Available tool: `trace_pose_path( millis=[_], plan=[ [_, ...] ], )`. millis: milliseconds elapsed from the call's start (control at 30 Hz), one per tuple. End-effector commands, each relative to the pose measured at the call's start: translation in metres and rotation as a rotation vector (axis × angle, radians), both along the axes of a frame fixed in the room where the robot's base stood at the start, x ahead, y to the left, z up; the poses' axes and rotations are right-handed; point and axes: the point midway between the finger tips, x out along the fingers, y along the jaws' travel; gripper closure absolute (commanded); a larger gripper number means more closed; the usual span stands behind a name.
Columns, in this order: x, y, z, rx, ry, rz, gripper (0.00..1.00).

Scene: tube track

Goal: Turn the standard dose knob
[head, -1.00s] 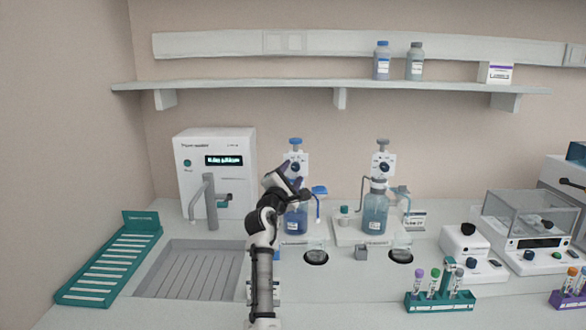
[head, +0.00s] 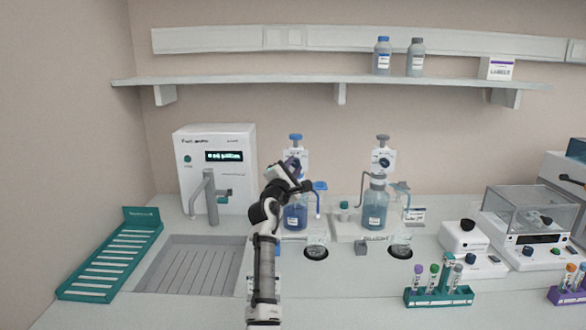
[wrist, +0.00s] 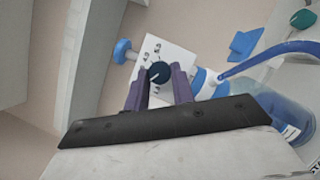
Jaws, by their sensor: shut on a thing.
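The left dispenser has a blue top (head: 295,138) and a bottle of blue liquid (head: 295,217). A similar dispenser with a grey top (head: 383,139) and its own dark knob (head: 384,162) stands to the right.
A blue delivery tube (wrist: 270,55) curves beside the dial plate. A glass beaker (head: 316,250) stands in front of the left dispenser. A white water purifier (head: 240,150) and a sink (head: 190,266) are at left. A tube rack (head: 440,296) stands front right.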

Motion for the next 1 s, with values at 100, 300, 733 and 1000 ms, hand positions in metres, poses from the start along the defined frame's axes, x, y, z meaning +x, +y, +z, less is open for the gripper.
trace_pose_path(
  millis=[100, 300, 733, 1000],
  plan=[
    [0.0000, 0.0004, 0.0001, 0.012, 0.000, 0.000, 0.98],
    [0.0001, 0.0010, 0.0007, 0.081, 0.000, 0.000, 0.98],
    [0.0001, 0.0020, 0.0050, 0.441, 0.001, -0.001, 0.98],
    [0.0001, 0.0018, 0.0080, 0.698, 0.002, -0.002, 0.98]
  ],
)
